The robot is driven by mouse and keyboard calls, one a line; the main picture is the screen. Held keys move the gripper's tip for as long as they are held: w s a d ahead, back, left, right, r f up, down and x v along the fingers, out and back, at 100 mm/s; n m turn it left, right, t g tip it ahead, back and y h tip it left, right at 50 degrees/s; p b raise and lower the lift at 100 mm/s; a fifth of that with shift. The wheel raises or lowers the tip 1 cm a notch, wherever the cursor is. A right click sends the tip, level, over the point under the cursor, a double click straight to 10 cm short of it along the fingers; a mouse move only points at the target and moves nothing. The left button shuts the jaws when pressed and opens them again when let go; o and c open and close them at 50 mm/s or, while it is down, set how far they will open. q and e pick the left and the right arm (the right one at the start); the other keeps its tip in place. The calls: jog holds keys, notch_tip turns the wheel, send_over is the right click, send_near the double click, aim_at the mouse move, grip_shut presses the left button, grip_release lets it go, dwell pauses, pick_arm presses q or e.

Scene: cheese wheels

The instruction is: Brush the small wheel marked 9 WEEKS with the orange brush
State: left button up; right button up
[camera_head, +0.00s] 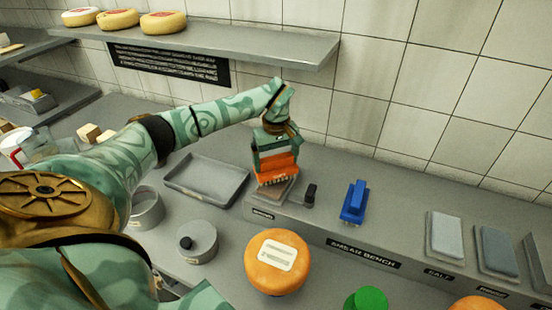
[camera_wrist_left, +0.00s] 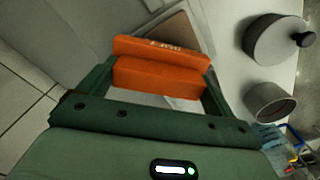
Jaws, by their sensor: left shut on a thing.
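My left gripper (camera_head: 275,157) is shut on the orange brush (camera_head: 278,174), bristles down, over a brown pad on the back ledge. In the left wrist view the orange brush (camera_wrist_left: 160,74) sits between the two green fingers, with lettering on it too blurred to read. An orange cheese wheel (camera_head: 277,275) with a pale label lies in front of the ledge, apart from the brush. Part of another orange wheel (camera_head: 477,304) shows at the bottom edge. I cannot read which wheel is marked 9 WEEKS. My right gripper is not in view.
A blue brush (camera_head: 355,201) and a small black object (camera_head: 310,194) stand on the ledge right of my gripper. A grey tray (camera_head: 207,182) and a lidded grey pot (camera_head: 198,242) lie left. A green object (camera_head: 368,299) is at the front. A wall shelf (camera_head: 230,42) holds several wheels.

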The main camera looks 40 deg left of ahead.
aim_at(276, 158)
pick_arm(q)
jog(key=shift+f, duration=0.45)
dwell(0.6)
dwell(0.9)
jog(key=shift+f, duration=0.15)
dwell(0.3)
notch_tip(276, 158, up, 7)
jog(key=p, duration=0.7)
jog(key=shift+p, duration=0.3)
